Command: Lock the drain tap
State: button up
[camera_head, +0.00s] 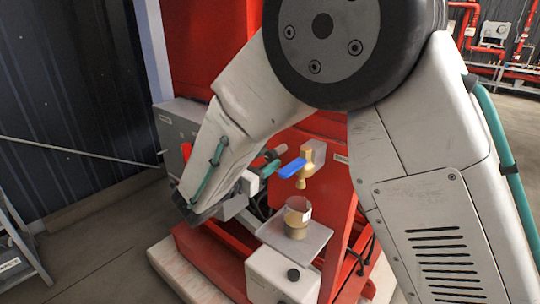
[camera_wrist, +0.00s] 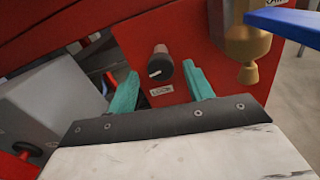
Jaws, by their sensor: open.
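The drain tap (camera_head: 307,170) is a brass tap on a pale bracket at the red frame, with its outlet pointing down. Its blue lever (camera_head: 292,168) sticks out sideways to the left, towards my gripper. In the wrist view, the brass body (camera_wrist: 246,48) is at upper right and the blue lever (camera_wrist: 288,24) runs off the right edge. My gripper (camera_wrist: 160,70) has two teal fingers spread apart with nothing between them. It is left of the tap, apart from the lever, and faces a dark round knob (camera_wrist: 160,63) on the red panel. My arm hides part of the area in the head view.
A brownish cup (camera_head: 298,222) stands below the tap on a grey plate (camera_head: 318,240) above a white box (camera_head: 280,277). A grey cabinet (camera_head: 178,128) stands left of my gripper. Red frame bars (camera_head: 340,245) surround the tap. Open floor lies at lower left.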

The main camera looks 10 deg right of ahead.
aim_at(268, 158)
jog(key=shift+x, duration=1.7)
jog(key=c, duration=1)
